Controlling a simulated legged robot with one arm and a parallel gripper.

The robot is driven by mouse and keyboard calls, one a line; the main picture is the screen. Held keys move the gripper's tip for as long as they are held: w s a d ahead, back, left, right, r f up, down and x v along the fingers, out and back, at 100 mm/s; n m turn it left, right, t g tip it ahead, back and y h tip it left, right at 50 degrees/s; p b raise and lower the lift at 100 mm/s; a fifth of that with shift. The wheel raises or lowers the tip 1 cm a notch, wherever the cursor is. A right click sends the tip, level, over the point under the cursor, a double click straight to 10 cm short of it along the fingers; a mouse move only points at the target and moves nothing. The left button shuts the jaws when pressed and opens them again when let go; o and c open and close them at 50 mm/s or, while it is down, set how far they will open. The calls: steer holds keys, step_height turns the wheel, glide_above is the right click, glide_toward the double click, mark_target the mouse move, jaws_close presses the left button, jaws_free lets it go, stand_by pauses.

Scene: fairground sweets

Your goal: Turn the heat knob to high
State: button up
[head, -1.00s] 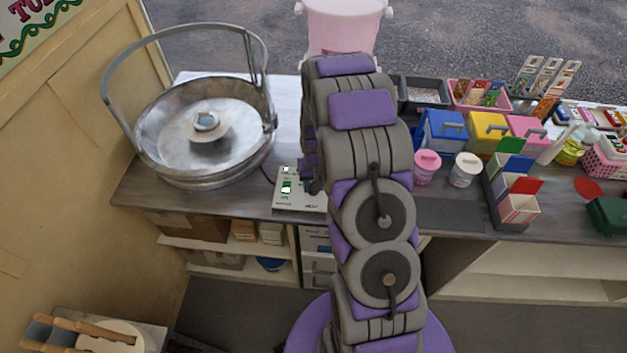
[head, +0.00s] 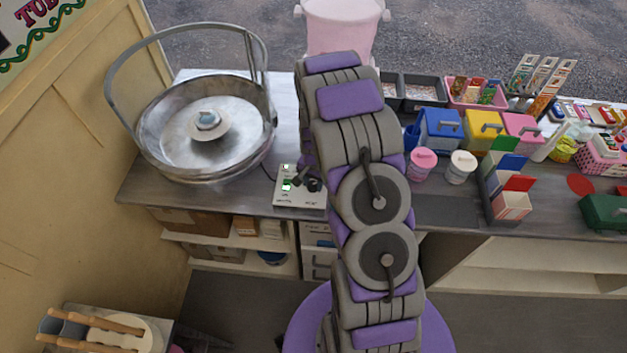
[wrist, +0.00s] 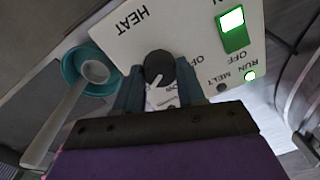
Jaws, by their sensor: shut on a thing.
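The white control panel (head: 287,199) sits on the counter beside the metal pan. Its upside-down HEAT label shows in the wrist view on the panel face (wrist: 185,22). The black heat knob (wrist: 160,68) has a white pointer aimed down and slightly left in the wrist view; the scale lettering there is partly hidden. My gripper (wrist: 160,82) is shut on the knob, one finger on each side. In the head view my gripper (head: 308,184) is over the panel's right part and hides the knob.
A lit green switch (wrist: 233,30) and a green RUN light (wrist: 250,76) are close by on the panel. The large metal pan (head: 165,140) with its raised hoop stands left. Pink (head: 422,165) and white tubs (head: 461,167) stand right.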

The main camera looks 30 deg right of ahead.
stand_by(0.4)
steer(key=o, duration=1.1)
steer(key=shift+w, duration=0.1)
steer(key=shift+c, duration=0.2)
step_height(320, 180, up, 17)
steer(key=shift+s+d+r+p, duration=0.15)
steer(key=shift+s+d+p, duration=0.1)
steer(key=shift+s+p, duration=0.15)
